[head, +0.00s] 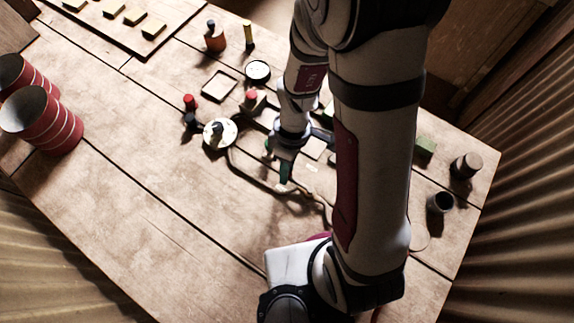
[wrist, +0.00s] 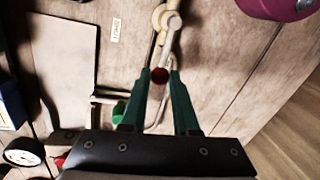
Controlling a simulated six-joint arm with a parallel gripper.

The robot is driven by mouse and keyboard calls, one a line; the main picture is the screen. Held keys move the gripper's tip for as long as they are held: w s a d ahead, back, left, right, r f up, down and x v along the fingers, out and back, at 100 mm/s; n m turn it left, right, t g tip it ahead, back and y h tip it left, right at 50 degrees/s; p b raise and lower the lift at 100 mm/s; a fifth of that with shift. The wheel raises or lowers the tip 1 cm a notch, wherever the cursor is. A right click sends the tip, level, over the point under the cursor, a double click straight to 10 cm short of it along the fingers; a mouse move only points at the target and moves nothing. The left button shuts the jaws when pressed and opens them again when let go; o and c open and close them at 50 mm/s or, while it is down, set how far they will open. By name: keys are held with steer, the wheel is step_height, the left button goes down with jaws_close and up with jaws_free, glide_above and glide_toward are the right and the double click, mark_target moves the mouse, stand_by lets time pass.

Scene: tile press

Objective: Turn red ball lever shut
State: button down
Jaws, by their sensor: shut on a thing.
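The red ball (wrist: 159,75) of the lever shows in the wrist view between the tips of my gripper's two green fingers (wrist: 160,82), which are shut on it. A pale lever arm (wrist: 163,52) runs from the ball up to a round cream pivot on a pale pipe (wrist: 164,18). In the head view my gripper (head: 283,186) is low over the middle of the table, beside the curved pipe (head: 255,180). I cannot make out the red ball there.
A green knob (wrist: 119,111) sits close left of my fingers, near a flat grey plate (wrist: 66,52). A white dial (head: 220,133) and red-topped knobs (head: 190,101) stand farther left. Striped red cups (head: 42,120) stand at the far left. The front left of the table is clear.

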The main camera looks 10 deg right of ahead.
steer(key=shift+w+d, duration=0.1)
steer(key=d+m, duration=0.1)
steer(key=m, duration=0.1)
steer(key=w+m, duration=0.1)
steer(key=m, duration=0.1)
steer(key=shift+d+t+y, duration=0.3)
steer(key=shift+d, duration=0.05)
steer(key=m, duration=0.1)
steer(key=d+m, duration=0.2)
steer(key=shift+w+m+t, duration=0.25)
steer(key=shift+m+t, duration=0.05)
steer(key=d+m, duration=0.1)
steer(key=m, duration=0.1)
steer(key=d+m, duration=0.1)
steer(key=m, duration=0.1)
steer(key=shift+s+d+t, duration=0.15)
steer(key=shift+d+t, duration=0.05)
steer(key=shift+t, duration=0.2)
steer(key=shift+s+d+m+t, duration=0.2)
steer(key=shift+d+m, duration=0.2)
steer(key=shift+m, duration=0.45)
steer(key=shift+s+d+m+t, duration=0.15)
steer(key=shift+d+m, duration=0.25)
steer(key=shift+m, duration=0.45)
steer(key=c, duration=0.7)
jaws_free()
steer(key=shift+s, duration=0.1)
